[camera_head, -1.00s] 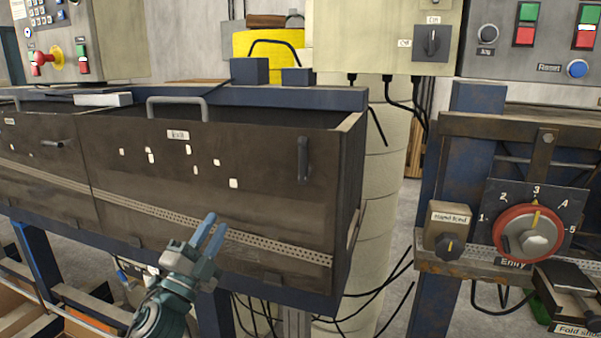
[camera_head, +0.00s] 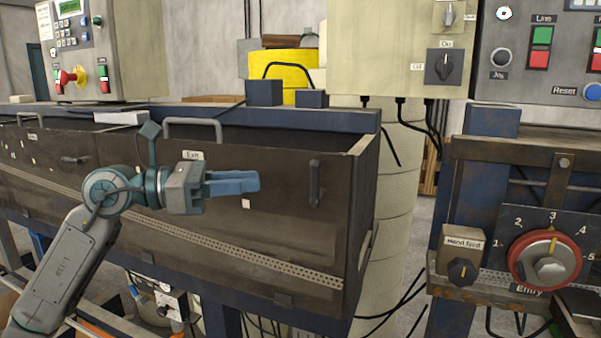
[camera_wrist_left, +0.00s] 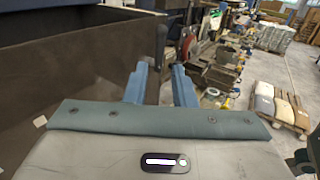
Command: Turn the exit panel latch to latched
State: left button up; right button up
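The exit panel (camera_head: 280,215) is a dark brown panel with a label reading "Exit" (camera_head: 193,155). Its latch (camera_head: 315,184) is a dark handle standing upright near the panel's right edge. My left gripper (camera_head: 258,182) is in front of the panel, left of the latch and apart from it, with its blue fingers pointing right. In the left wrist view, the two fingers (camera_wrist_left: 160,82) are parted with nothing between them, so it is open. The latch appears as a dark upright bar (camera_wrist_left: 162,42) beyond the fingers there. My right gripper is not in view.
A grey loop handle (camera_head: 193,122) stands on the panel's top edge. The neighbouring panel at left has a slanted handle (camera_head: 73,160). At right are a red "Entry" dial (camera_head: 546,262) and a "Hand feed" knob (camera_head: 462,270). Space between gripper and latch is clear.

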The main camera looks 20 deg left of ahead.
pick_arm(q)
jog(key=p+x, duration=0.2)
jog(key=x, duration=0.2)
jog(key=p+x, duration=0.3)
jog(key=x, duration=0.1)
jog(key=shift+d+r, duration=0.2)
jog(key=shift+d, duration=0.1)
jog(key=shift+w+d+f, duration=0.15)
jog(key=shift+w+d, duration=0.2)
jog(key=shift+d, duration=0.1)
grip_shut()
